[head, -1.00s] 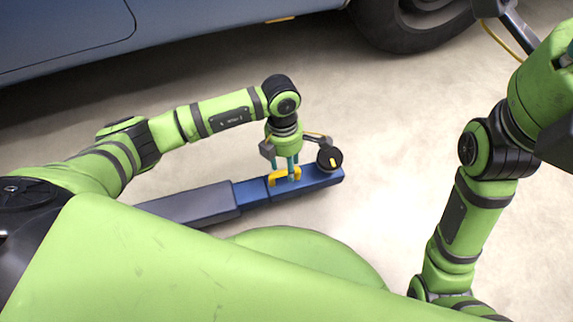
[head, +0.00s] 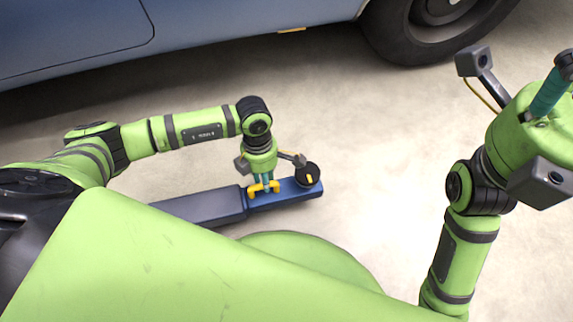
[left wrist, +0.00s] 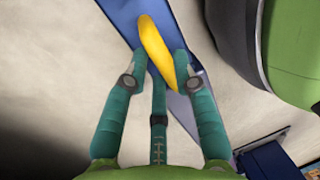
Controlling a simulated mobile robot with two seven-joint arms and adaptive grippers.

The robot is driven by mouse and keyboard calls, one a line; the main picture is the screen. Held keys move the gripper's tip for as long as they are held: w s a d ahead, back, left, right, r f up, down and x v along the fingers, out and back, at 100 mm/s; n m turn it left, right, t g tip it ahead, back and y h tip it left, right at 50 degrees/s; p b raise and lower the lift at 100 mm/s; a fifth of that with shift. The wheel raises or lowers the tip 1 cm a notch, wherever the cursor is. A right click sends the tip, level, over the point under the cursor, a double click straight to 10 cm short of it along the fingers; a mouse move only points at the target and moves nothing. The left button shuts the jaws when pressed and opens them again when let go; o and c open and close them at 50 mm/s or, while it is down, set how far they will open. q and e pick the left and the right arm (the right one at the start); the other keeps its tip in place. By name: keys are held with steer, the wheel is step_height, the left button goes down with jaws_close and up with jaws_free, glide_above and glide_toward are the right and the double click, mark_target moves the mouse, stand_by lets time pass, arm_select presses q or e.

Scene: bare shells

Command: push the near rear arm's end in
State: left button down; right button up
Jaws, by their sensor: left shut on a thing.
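The near rear arm is a dark grey outer sleeve (head: 200,207) with a blue inner end section (head: 289,193) sticking out of it, low over the floor. A round black pad (head: 307,175) with a yellow mark sits at the tip. My left gripper (head: 264,187) points down at the blue section and is shut on its yellow handle (head: 274,186). In the left wrist view the yellow handle (left wrist: 156,42) lies between the two teal fingers (left wrist: 160,68), above the blue section (left wrist: 119,12). My right gripper (head: 548,95) is raised at the right edge, partly cut off.
A blue-grey car (head: 220,22) stands along the back, with a dark wheel (head: 405,45) at upper right. Pale floor (head: 375,145) is clear between the blue section and my right arm. My green body covers the front.

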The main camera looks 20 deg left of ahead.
arm_select(q)
steer(key=shift+s+a, duration=0.45)
steer(key=shift+a, duration=0.1)
steer(key=shift+a+f, duration=0.1)
steer(key=c, duration=1)
jaws_free()
